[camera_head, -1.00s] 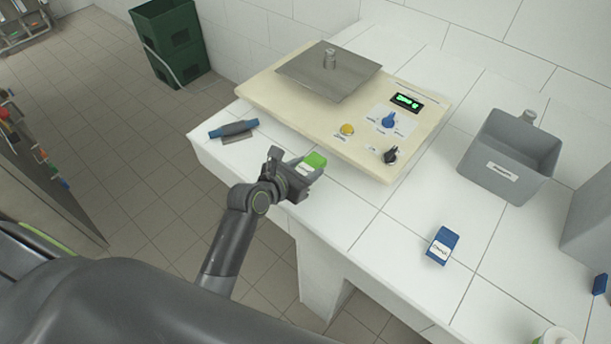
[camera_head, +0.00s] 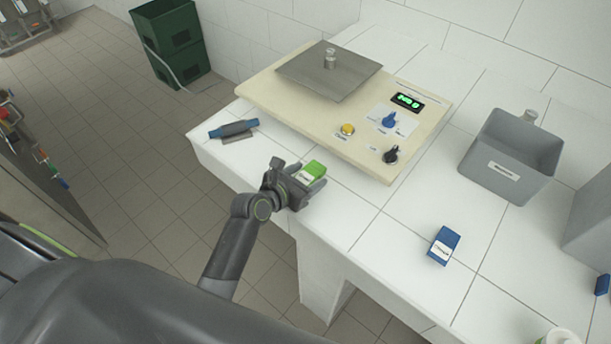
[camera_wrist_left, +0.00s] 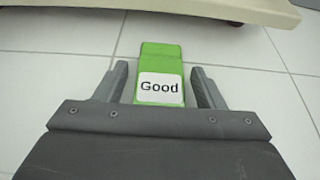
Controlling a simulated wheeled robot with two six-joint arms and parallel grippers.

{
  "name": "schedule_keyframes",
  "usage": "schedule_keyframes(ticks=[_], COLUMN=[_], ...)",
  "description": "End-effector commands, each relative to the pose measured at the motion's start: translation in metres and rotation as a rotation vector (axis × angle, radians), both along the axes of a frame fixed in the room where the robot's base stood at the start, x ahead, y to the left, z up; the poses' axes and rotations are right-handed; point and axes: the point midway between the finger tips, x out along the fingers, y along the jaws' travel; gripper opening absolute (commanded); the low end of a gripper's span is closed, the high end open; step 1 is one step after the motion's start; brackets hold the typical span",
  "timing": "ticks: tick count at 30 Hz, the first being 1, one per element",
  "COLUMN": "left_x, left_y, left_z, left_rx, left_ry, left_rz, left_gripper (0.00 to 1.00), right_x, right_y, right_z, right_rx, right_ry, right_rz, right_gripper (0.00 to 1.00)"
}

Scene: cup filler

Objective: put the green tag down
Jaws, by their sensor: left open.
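The green tag (camera_head: 313,170) lies on the white tiled table near its front edge, in front of the cream machine. In the left wrist view the green tag (camera_wrist_left: 160,75) shows a white label reading "Good". My left gripper (camera_head: 304,180) is open around the tag. In the left wrist view its two fingers (camera_wrist_left: 160,88) stand on either side of the tag with a gap on each side. My right gripper is not in view.
The cream machine (camera_head: 290,110) with a steel plate (camera_head: 310,75) and knobs stands behind the tag. A blue tag (camera_head: 443,246) and a grey bin (camera_head: 500,170) are to the right. A blue-handled tool (camera_head: 233,130) lies at the left. Free table lies between the tags.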

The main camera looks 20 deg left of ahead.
Motion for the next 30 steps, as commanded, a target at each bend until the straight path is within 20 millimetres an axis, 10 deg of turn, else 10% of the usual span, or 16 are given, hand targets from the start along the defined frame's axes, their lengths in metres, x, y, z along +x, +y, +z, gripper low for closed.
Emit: schedule_keyframes(ticks=[30], left_x=[-0.104], left_y=[0.038], left_z=[0.049], left_rx=[0.000], left_ry=[0.000], left_rz=[-0.002], left_gripper=[0.63], right_x=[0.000], right_y=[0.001], right_z=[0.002], right_rx=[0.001], right_ry=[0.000], right_rz=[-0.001], right_gripper=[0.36])
